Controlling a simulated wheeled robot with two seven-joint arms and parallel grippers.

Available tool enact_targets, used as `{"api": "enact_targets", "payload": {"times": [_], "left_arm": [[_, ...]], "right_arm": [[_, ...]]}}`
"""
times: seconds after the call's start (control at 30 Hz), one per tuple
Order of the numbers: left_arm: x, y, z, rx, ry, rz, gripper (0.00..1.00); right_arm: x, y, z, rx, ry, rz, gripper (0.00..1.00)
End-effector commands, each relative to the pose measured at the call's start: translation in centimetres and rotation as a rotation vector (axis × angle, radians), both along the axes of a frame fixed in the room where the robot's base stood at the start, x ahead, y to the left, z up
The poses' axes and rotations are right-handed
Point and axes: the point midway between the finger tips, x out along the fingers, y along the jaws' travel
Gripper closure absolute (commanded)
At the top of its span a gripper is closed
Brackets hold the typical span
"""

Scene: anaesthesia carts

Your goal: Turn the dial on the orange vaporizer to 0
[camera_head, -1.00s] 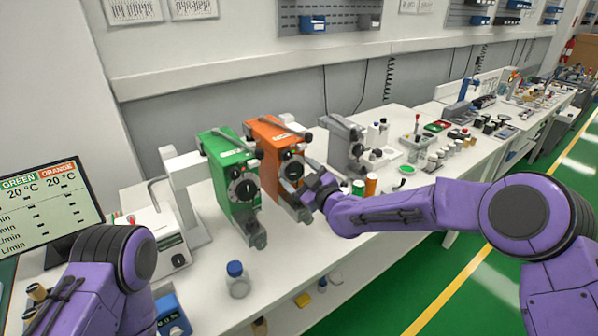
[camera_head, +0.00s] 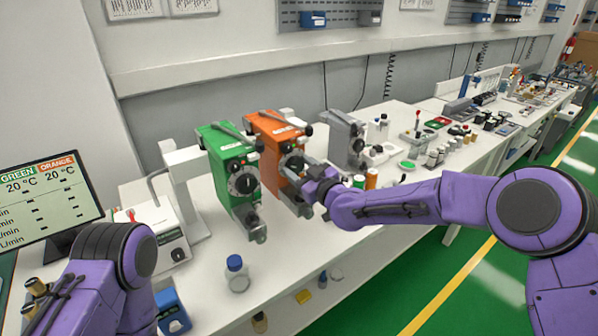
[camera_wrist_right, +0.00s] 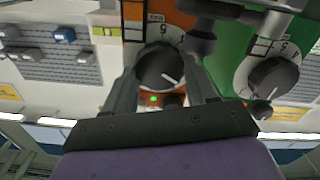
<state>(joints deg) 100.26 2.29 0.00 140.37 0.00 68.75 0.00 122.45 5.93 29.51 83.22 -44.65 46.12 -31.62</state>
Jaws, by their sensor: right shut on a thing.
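The orange vaporizer (camera_head: 270,128) stands on the bench just right of the green vaporizer (camera_head: 226,150). My right gripper (camera_head: 303,168) is at the front of the orange vaporizer, at its dial (camera_head: 292,162). In the right wrist view the black dial (camera_wrist_right: 160,66) sits between the two fingers of the right gripper, which are shut on it. The dial's white mark slants toward the lower right in that view. Part of the numbered scale shows above the dial. My left arm shows at the lower left, but its gripper is out of view.
A grey vaporizer (camera_head: 345,140) stands behind my right forearm, to the right. A blue-capped bottle (camera_head: 236,274) stands near the bench's front. A monitor (camera_head: 46,205) is at the left. The bench in front of the green vaporizer is mostly clear.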

Motion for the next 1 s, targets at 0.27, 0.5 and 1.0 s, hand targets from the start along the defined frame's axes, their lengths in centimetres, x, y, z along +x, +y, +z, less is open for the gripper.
{"api": "enact_targets", "payload": {"times": [0.27,0.5,1.0], "left_arm": [[0.0,0.0,-1.4,0.000,0.000,0.000,0.58],[0.0,0.0,-2.0,0.000,0.000,0.000,0.58],[0.0,0.0,-3.0,0.000,0.000,0.000,0.58]], "right_arm": [[0.1,-0.1,-0.4,0.206,0.153,0.010,0.74],[0.1,-0.2,-0.4,0.390,0.287,0.020,0.74],[0.1,-0.2,-0.5,0.728,0.536,0.037,0.74]]}}
